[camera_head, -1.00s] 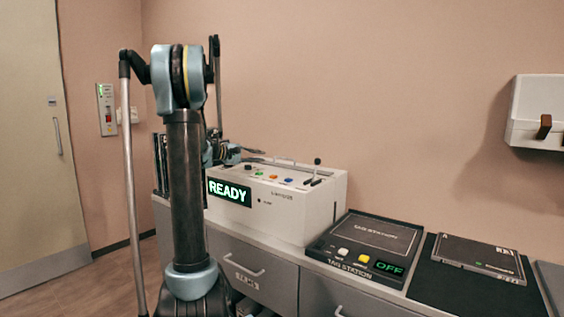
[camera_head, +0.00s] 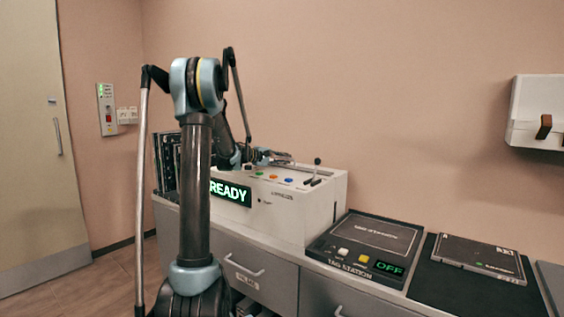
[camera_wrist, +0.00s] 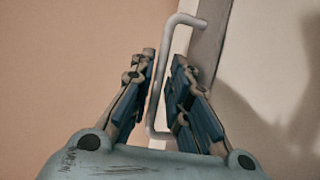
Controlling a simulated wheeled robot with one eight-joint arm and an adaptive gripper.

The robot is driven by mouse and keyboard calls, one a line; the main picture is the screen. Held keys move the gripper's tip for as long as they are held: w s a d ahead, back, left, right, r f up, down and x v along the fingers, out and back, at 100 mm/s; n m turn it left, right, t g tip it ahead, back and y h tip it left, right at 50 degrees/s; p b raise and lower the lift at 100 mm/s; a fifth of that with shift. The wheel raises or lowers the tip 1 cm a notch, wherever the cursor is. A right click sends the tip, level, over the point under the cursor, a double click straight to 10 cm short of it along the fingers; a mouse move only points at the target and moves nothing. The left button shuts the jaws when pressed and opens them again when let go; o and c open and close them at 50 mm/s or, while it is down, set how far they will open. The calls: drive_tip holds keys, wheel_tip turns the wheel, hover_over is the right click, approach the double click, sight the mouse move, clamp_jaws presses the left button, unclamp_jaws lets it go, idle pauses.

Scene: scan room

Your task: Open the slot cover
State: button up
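The white machine with the READY display (camera_head: 318,220) stands on the cabinet top. My gripper (camera_head: 275,158) is over its top, toward the back, small and partly hidden by my arm in the head view. In the wrist view, my gripper's fingers (camera_wrist: 160,95) are apart. The handle's upper end meets a grey strip (camera_wrist: 208,45). I cannot make out the slot cover's outline; its panel is not distinct in either view.
A small black lever (camera_head: 316,170) and coloured buttons (camera_head: 288,181) are on the machine's top. The tag station (camera_head: 365,240), showing OFF, stands to the right, beside a dark flat case (camera_head: 480,255). The wall is close behind the machine.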

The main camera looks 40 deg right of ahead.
drive_tip(key=shift+c, duration=0.2)
clamp_jaws()
drive_tip(key=d, duration=0.2)
drive_tip(key=w+d, duration=0.1)
drive_tip(key=d, duration=0.3)
drive_tip(key=shift+w+d, duration=0.35)
drive_tip(key=shift+w, duration=0.05)
drive_tip(key=shift+o, duration=0.2)
unclamp_jaws()
drive_tip(key=shift+f, duration=0.1)
